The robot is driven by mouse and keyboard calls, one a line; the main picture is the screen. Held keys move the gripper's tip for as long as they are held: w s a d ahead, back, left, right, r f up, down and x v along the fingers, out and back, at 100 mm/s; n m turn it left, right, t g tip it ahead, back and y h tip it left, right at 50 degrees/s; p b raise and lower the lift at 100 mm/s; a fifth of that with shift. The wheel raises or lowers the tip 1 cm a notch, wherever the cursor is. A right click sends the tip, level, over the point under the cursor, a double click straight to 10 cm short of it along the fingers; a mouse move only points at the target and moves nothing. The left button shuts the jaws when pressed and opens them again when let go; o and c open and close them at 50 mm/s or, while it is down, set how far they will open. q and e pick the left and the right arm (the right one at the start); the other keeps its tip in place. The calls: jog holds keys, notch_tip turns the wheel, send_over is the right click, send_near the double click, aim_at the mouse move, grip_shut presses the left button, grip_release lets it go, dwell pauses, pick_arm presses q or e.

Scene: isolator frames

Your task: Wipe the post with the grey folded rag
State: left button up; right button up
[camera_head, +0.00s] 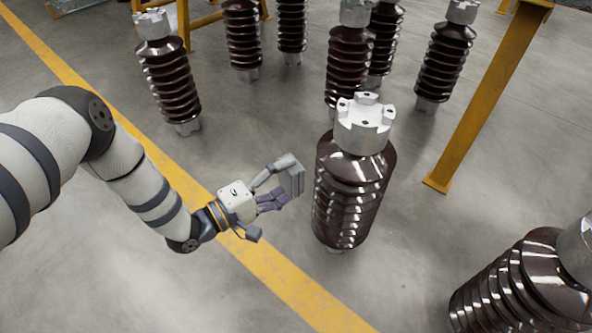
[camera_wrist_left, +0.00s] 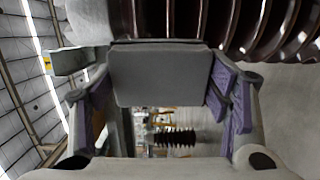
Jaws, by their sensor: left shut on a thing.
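The post is a dark brown ribbed insulator (camera_head: 345,205) with a silver metal cap, standing upright on the floor right of centre in the head view. Its ribs also run across the top of the left wrist view (camera_wrist_left: 262,25). My left gripper (camera_head: 281,182) is shut on the grey folded rag (camera_head: 296,178), just left of the post. In the left wrist view the rag (camera_wrist_left: 160,78) is a flat grey block between the purple-padded fingers. A narrow gap shows between rag and post in the head view. My right gripper is in neither view.
Several similar insulators (camera_head: 169,80) stand behind. Another brown one (camera_head: 520,285) leans into view at the lower right. A yellow beam (camera_head: 490,95) rises at the right. A yellow line (camera_head: 290,285) crosses the grey floor, which is clear at front left.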

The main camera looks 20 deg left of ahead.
pick_arm(q)
jog(key=shift+v, duration=1.05)
jog(key=shift+a, duration=0.15)
jog(key=shift+p+v, duration=0.55)
jog(key=shift+v, duration=0.9)
